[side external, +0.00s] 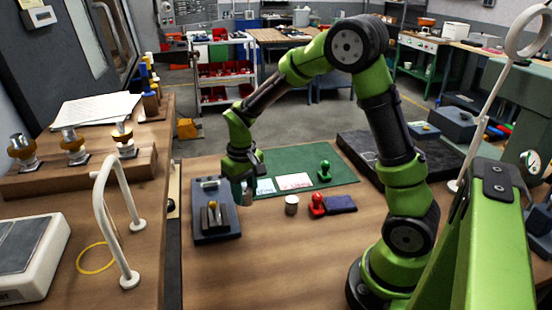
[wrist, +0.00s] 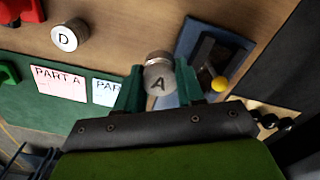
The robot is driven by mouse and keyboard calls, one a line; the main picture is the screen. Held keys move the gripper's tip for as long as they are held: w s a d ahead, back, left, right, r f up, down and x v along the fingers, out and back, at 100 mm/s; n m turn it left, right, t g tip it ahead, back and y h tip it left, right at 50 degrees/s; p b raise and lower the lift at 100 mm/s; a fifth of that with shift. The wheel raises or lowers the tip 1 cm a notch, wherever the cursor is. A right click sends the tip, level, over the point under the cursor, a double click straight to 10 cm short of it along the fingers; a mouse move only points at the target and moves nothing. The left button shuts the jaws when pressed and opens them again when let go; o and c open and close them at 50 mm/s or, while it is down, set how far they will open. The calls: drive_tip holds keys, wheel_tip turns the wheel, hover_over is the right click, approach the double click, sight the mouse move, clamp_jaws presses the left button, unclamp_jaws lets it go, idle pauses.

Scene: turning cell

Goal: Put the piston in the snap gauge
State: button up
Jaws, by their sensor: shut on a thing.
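My gripper (wrist: 159,82) is shut on a silver metal piston marked A (wrist: 160,78), held between its green fingers in the wrist view. In the side view my gripper (side external: 243,184) is low over the bench, at the right edge of the snap gauge. The snap gauge (side external: 203,228) is a blue-grey block with a dark frame and yellow parts. In the wrist view the gauge (wrist: 188,42) lies just beyond and right of the piston, with a yellow ball on it. The piston is apart from the gauge's frame; its height above the base is hard to tell.
Another piston, marked D (wrist: 70,38), stands on the bench; it also shows in the side view (side external: 291,205). A red stamp (side external: 317,205) and dark blue pad (side external: 340,204) are right of it. Behind lies a green mat (side external: 340,180) with labels and a green stamp (side external: 325,171).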

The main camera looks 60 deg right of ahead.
hover_over(212, 197)
drive_tip(key=shift+f, duration=2.4)
drive_tip(key=shift+f, duration=0.15)
drive_tip(key=o, duration=0.8)
